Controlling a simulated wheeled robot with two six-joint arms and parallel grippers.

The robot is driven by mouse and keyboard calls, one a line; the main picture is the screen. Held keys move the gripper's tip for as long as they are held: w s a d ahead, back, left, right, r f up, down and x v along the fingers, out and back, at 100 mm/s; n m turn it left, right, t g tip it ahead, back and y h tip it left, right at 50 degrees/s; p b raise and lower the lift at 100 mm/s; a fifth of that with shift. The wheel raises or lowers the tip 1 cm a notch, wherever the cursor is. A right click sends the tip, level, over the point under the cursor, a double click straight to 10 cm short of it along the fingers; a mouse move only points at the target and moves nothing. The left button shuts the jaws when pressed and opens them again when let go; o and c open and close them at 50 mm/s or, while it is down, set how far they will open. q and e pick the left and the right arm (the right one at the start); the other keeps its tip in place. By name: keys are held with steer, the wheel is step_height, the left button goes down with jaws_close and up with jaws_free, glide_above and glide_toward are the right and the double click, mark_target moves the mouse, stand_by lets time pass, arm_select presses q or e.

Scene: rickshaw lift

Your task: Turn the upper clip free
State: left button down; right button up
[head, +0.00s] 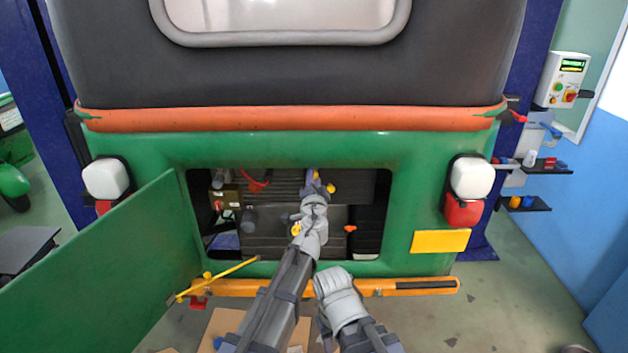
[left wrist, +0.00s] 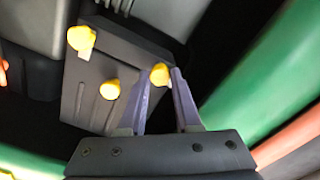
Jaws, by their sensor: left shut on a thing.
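The upper clip, a small yellow knob, sits between my left gripper's fingertips in the left wrist view (left wrist: 159,74). My left gripper (left wrist: 161,77) is shut on it, with a purple-grey finger on either side. In the head view my left gripper (head: 313,180) reaches into the open rear bay, near the top of the opening, and its wrist covers part of the bay. Two more yellow knobs, one lower (left wrist: 110,91) and one farther left (left wrist: 80,39), show on or by the grey box (left wrist: 92,75). My right arm is low in the head view; its fingers do not show.
The green rickshaw's opening has a hard rim (head: 388,215). Its open green flap (head: 110,265) stands at the left. A yellow rod (head: 222,278) and orange bumper (head: 400,288) lie below. An orange knob (head: 350,228) shows inside the bay. Blue lift posts flank the vehicle.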

arm_select(q)
steer(key=shift+s+n, duration=0.1)
steer(key=shift+n, duration=2.2)
steer(key=c, duration=0.6)
jaws_free()
steer(key=s, duration=0.7)
steer(key=shift+s, duration=0.35)
arm_select(e)
steer(key=shift+s+d, duration=0.7)
steer(key=shift+s, duration=0.2)
